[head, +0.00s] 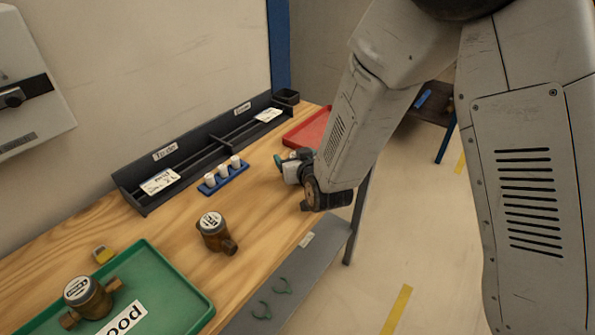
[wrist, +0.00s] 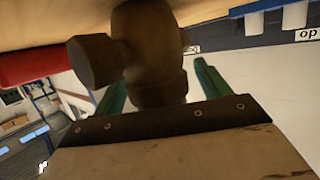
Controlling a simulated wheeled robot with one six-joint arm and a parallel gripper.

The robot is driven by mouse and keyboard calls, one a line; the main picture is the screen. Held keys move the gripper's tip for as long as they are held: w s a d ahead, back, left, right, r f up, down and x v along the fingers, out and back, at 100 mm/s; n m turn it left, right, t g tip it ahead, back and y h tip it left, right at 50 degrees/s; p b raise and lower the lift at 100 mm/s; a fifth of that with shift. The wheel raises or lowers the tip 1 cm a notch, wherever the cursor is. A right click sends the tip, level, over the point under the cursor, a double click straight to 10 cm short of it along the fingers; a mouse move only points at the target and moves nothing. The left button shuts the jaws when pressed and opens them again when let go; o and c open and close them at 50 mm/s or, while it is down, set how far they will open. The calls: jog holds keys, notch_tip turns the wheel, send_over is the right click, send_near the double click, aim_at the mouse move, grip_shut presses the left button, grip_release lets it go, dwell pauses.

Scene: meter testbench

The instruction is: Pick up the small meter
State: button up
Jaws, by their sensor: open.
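A brown, brass-like meter (wrist: 150,45) fills the top centre of the wrist view, with a thick pipe stub pointing left. My gripper (wrist: 160,80) is open, its two green fingers on either side of the meter, and I cannot tell whether they touch it. In the head view my gripper (head: 284,160) is over the far right of the wooden table, and I cannot clearly make out this meter there. Another brown meter (head: 214,232) with a white dial stands mid-table. A third meter (head: 85,297) stands on the green tray (head: 185,285).
A blue rack (head: 225,180) with white cylinders stands left of my gripper, in front of a dark divided bin (head: 195,160). A red tray (head: 308,130) lies behind it. Bare wood surrounds the mid-table meter.

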jog(key=c, duration=1.4)
jog(key=shift+r, duration=0.1)
